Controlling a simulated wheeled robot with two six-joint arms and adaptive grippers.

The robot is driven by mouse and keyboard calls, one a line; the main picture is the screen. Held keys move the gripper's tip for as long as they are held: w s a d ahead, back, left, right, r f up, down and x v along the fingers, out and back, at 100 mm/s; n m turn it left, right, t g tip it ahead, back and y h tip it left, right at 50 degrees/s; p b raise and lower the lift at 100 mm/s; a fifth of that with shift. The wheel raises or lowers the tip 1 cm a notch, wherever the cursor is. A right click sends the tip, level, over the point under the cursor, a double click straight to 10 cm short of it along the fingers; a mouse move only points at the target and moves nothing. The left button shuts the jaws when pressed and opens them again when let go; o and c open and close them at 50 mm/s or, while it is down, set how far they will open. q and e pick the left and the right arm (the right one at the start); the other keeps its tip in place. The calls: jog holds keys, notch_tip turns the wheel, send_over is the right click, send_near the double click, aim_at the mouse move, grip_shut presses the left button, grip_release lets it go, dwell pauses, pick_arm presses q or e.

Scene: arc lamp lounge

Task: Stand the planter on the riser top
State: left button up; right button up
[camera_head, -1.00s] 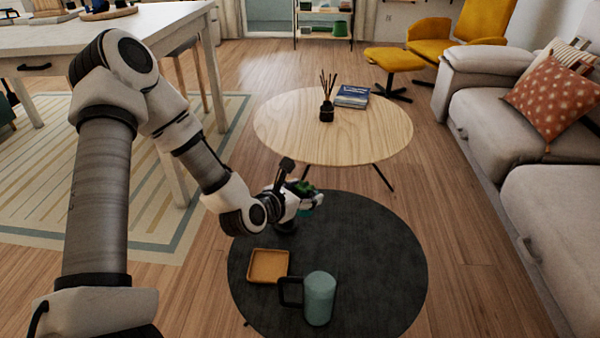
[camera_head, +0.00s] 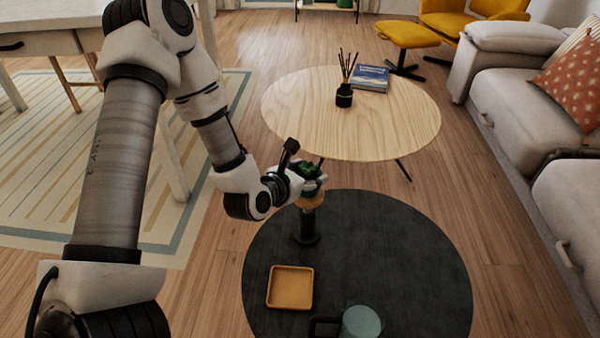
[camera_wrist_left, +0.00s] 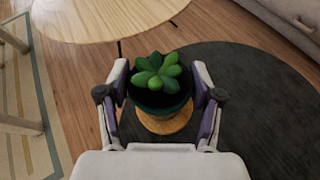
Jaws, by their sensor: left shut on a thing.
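My left gripper (camera_head: 312,180) is shut on the planter, a green succulent (camera_head: 309,168) in a dark green pot (camera_wrist_left: 161,107). In the left wrist view, the pot sits between both fingers. The riser has a black post (camera_head: 306,226) and a round wooden top (camera_wrist_left: 165,123), and stands on the dark round table (camera_head: 390,250). The planter appears upright over the wooden top. The gripper hides part of the pot, and I cannot tell whether its base touches the top. My right gripper is not in view.
A square wooden tray (camera_head: 290,287) and a teal mug (camera_head: 361,321) are on the dark table, nearer than the riser. Behind is a pale wooden table (camera_head: 300,110) with a reed diffuser (camera_head: 344,95) and books (camera_head: 370,78). The dark table's right side is clear.

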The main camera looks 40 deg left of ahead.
pick_arm(q)
jog(key=shift+w+f, duration=0.15)
jog(key=shift+f, duration=0.35)
jog(key=shift+d+r, duration=0.1)
jog(key=shift+r, duration=0.25)
jog(key=shift+f, duration=0.35)
jog(key=o, duration=0.9)
jog(key=shift+f, duration=0.1)
jog(key=o, duration=0.4)
jog(key=shift+o, duration=0.2)
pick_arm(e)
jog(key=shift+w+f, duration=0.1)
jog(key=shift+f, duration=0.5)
pick_arm(q)
jog(key=shift+r, duration=0.2)
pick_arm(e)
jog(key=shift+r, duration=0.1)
